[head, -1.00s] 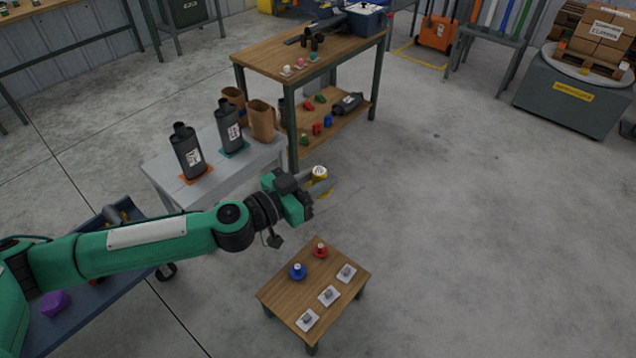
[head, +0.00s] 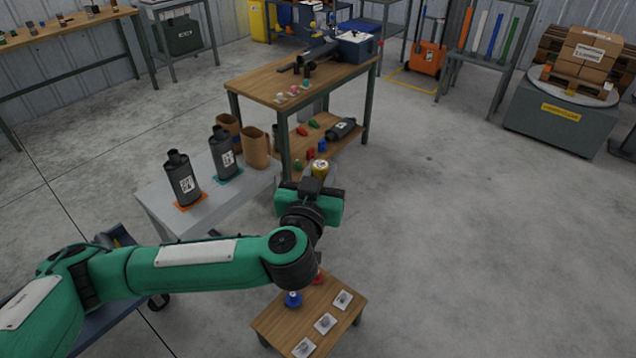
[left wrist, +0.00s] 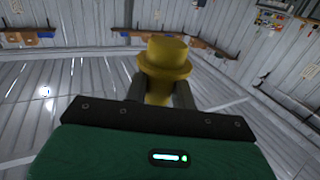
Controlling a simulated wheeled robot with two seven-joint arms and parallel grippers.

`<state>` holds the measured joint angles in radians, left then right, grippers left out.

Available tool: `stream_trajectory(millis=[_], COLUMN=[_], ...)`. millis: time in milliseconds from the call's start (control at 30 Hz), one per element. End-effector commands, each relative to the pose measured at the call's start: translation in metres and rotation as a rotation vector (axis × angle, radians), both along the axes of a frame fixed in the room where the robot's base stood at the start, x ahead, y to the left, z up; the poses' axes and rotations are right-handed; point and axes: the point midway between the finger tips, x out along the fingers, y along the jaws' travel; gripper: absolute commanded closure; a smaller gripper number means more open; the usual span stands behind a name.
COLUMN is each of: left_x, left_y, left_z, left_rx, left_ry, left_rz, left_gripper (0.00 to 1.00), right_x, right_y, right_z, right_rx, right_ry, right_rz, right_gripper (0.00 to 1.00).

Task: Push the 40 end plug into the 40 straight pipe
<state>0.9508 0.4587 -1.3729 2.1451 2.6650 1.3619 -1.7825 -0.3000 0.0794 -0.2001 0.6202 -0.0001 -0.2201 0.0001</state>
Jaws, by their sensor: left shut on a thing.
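A yellow end plug (head: 320,167) with a wide flange sits in my left gripper (head: 318,180), which is shut on it. In the left wrist view the plug (left wrist: 166,58) stands out past the two fingers (left wrist: 159,93), with its flange and cap clear of them. In the head view the gripper is in the air in front of the wooden workbench. A dark muffler assembly with pipe parts (head: 316,52) lies on that bench, apart from the plug. I cannot tell which part is the 40 straight pipe. My right gripper is out of view.
The wooden workbench (head: 262,81) has small coloured parts on top and more on its lower shelf. Two upright mufflers (head: 183,180) stand on a grey table at left. A low wooden table (head: 290,322) is below my arm.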

Motion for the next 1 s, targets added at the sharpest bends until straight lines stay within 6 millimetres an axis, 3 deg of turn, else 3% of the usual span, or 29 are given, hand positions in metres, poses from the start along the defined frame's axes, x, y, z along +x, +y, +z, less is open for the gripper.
stream_trajectory(millis=[400, 1000], left_x=[0.005, 0.004], left_y=[-0.005, -0.001], left_z=[0.023, 0.019], left_rx=[0.000, 0.002], left_ry=[-0.001, 0.000], left_rz=[0.209, 0.171], left_gripper=[0.98, 0.98], right_x=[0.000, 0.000], right_y=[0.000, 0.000], right_z=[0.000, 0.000], right_rx=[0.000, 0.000], right_ry=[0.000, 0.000], right_rz=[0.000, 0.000], right_gripper=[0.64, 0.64])
